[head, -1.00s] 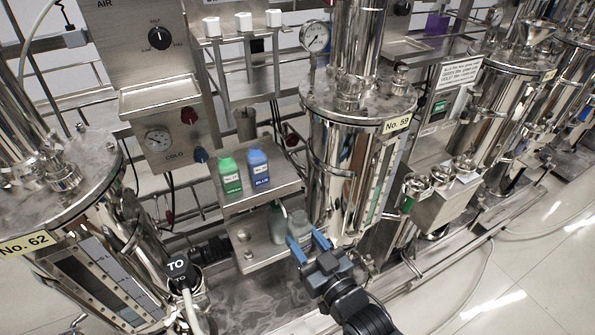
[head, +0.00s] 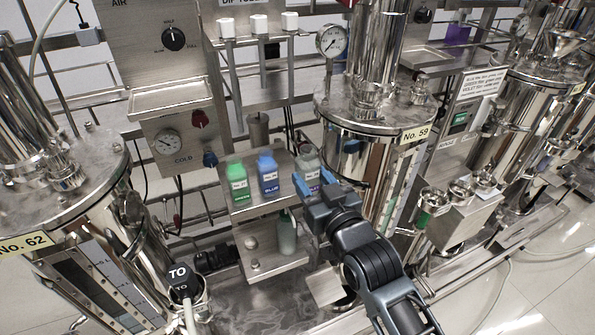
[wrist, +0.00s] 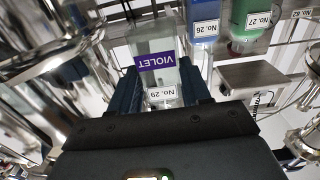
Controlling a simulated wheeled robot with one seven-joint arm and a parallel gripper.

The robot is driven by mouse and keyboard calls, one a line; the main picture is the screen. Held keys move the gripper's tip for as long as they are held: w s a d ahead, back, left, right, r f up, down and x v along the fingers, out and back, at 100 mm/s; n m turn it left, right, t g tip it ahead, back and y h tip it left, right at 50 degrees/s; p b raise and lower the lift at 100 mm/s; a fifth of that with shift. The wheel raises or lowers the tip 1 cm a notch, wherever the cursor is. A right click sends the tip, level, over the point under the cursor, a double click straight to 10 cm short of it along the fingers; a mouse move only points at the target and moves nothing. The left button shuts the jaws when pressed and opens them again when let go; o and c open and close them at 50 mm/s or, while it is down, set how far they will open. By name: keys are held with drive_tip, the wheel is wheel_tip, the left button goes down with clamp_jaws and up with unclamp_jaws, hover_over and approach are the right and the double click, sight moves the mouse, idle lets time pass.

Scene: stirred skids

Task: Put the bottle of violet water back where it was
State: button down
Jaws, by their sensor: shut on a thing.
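The violet water bottle is clear with a purple VIOLET label and a No. 29 tag in the wrist view (wrist: 155,48). In the head view its top (head: 307,158) shows behind my gripper (head: 314,184). My gripper, also in the wrist view (wrist: 160,82), is shut on it, one finger on each side. The bottle is at the right end of the upper shelf (head: 255,208), right of the blue bottle (head: 268,176) and green bottle (head: 237,180). I cannot tell whether its base touches the shelf.
A grey-green bottle (head: 287,234) stands on the lower shelf (head: 262,262). The steel vessel No. 59 (head: 362,150) stands close to the right of my gripper. Vessel No. 62 (head: 75,195) is at the left. Steel cups (head: 460,190) are farther right.

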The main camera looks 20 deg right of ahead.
sight(298, 160)
drive_tip(key=w, duration=0.7)
drive_tip(key=shift+w, duration=0.15)
drive_tip(key=shift+f, duration=1.75)
drive_tip(key=shift+f, duration=0.1)
drive_tip(key=shift+f+b, duration=0.15)
drive_tip(key=shift+b, duration=0.25)
drive_tip(key=c, duration=0.8)
unclamp_jaws()
drive_tip(key=shift+r, duration=0.3)
drive_tip(key=s, duration=1.2)
drive_tip(key=shift+p, duration=0.4)
